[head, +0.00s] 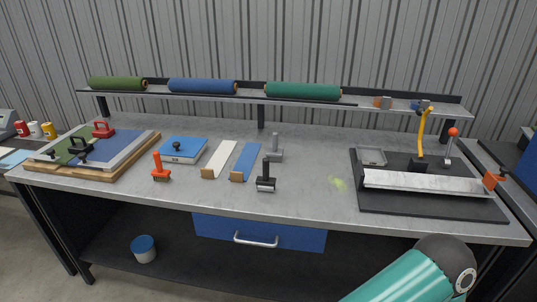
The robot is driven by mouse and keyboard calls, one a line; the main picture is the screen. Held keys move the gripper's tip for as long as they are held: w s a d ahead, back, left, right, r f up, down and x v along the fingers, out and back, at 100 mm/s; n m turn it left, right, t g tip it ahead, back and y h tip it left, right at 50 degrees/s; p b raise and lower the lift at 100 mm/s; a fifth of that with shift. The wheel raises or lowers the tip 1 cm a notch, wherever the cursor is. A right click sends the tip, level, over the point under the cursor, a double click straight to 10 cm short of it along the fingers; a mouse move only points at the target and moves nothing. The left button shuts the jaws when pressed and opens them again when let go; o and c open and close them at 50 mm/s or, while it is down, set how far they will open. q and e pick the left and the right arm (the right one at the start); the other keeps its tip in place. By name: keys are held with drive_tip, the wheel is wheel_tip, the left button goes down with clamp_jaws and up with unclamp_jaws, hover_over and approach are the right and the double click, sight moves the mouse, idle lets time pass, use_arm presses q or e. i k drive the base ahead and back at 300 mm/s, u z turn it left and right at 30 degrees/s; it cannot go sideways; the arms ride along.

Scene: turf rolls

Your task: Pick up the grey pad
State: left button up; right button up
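A light grey pad with an upright grey handle (276,150) stands on the grey workbench (310,200), near the middle. It looks like the grey pad of the task. A darker, black-grey tool of similar form (266,180) stands in front of it, a little to the left, apart from it. Neither of my grippers is in view. Only a teal link of one of my arms shows at the bottom right, well away from the pad.
Left of the pads lie a blue strip (246,160), a white strip (221,157), an orange-handled tool (160,168) and a blue box (183,149). A black mat (434,208) with a metal bar lies at right. Turf rolls (303,91) rest on the shelf behind. The front middle is clear.

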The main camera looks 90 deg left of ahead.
sight(275, 154)
drive_tip(key=u, duration=0.6)
drive_tip(key=k, duration=0.95)
drive_tip(key=u, duration=1)
drive_tip(key=i, duration=0.55)
drive_tip(key=u, duration=0.05)
